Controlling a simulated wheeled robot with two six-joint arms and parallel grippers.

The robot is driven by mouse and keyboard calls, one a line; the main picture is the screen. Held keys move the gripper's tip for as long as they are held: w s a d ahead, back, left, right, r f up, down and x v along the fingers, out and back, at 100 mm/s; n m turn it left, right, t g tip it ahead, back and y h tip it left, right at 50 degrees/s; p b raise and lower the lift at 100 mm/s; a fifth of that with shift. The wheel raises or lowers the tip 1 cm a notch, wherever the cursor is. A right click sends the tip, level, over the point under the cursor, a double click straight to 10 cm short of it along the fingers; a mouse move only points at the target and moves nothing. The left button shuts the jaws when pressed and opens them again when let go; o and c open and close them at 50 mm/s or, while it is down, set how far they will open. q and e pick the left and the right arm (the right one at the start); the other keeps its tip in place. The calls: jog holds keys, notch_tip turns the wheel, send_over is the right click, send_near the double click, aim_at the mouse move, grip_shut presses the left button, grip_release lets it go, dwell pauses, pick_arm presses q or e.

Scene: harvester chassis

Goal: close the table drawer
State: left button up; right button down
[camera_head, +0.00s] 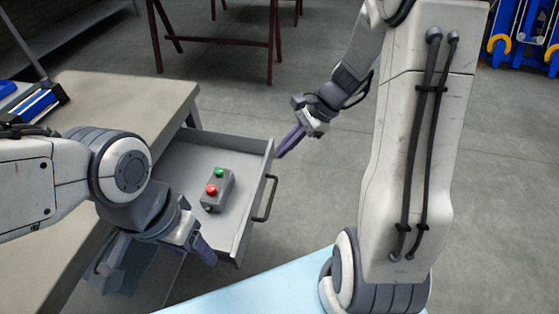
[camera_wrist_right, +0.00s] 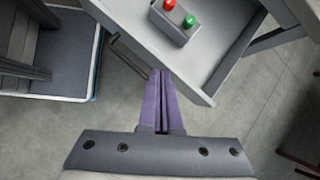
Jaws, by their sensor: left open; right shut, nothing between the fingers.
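The table drawer (camera_head: 258,205) is pulled out of the table (camera_head: 150,92), with its dark bar handle (camera_head: 267,198) on the outer front. A grey box (camera_head: 218,190) with a red and a green button lies in the drawer; it also shows in the right wrist view (camera_wrist_right: 174,24). My right gripper (camera_head: 285,150) is shut and empty by the drawer front's far corner. In the right wrist view, its purple fingertips (camera_wrist_right: 160,76) are close to the drawer front (camera_wrist_right: 150,50); contact is unclear. My left gripper (camera_head: 205,250) is open, beside the drawer's near side.
A light blue surface (camera_head: 250,291) is at the bottom, near the drawer front. A dark red frame (camera_head: 222,45) stands at the back. Blue equipment (camera_head: 525,35) is at the far right. Floor (camera_head: 310,205) in front of the drawer is clear.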

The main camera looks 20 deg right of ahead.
jog(key=w+d+f+m+t+b, duration=0.2)
jog(key=d+f+m+t, duration=0.35)
jog(key=d, duration=0.55)
pick_arm(q)
jog(key=shift+f+b, duration=1.1)
jog(key=shift+f, duration=1.6)
pick_arm(e)
jog(key=m+g, duration=0.2)
send_near(271, 161)
jog(key=shift+d+f+x, duration=0.1)
jog(key=shift+d+x, duration=0.05)
jog(key=shift+x, duration=1.4)
jog(key=shift+d+f+x, duration=0.1)
jog(key=shift+d+x, duration=0.1)
jog(key=shift+x, duration=1.4)
jog(key=shift+w, duration=0.1)
